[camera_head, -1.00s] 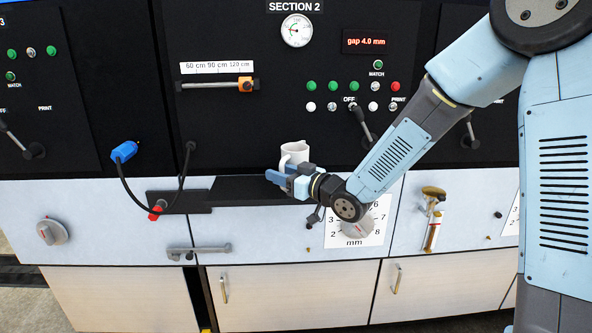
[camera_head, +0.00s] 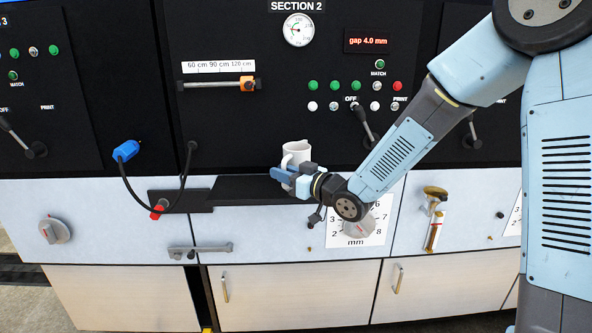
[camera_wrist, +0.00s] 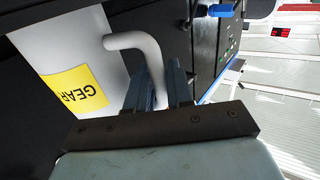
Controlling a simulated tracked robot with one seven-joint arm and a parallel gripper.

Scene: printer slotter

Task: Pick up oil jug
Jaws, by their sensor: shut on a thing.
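The oil jug (camera_head: 296,152) is a white jug standing upright at the black ledge under the Section 2 panel. In the wrist view it appears as a white body (camera_wrist: 62,42) with a yellow label reading "GEAR" and a thick bent white handle (camera_wrist: 140,43). My gripper (camera_head: 285,178) is at the jug's front. In the wrist view the gripper fingers (camera_wrist: 160,85) stand on both sides of the handle and are shut on it. The jug's lower part is hidden behind my gripper in the head view, so I cannot tell whether its base touches the ledge.
The black ledge (camera_head: 240,190) runs below the panel. A blue plug (camera_head: 125,151) and a red-ended cable (camera_head: 158,207) are to the left. A dial (camera_head: 358,225) marked in mm is below my wrist.

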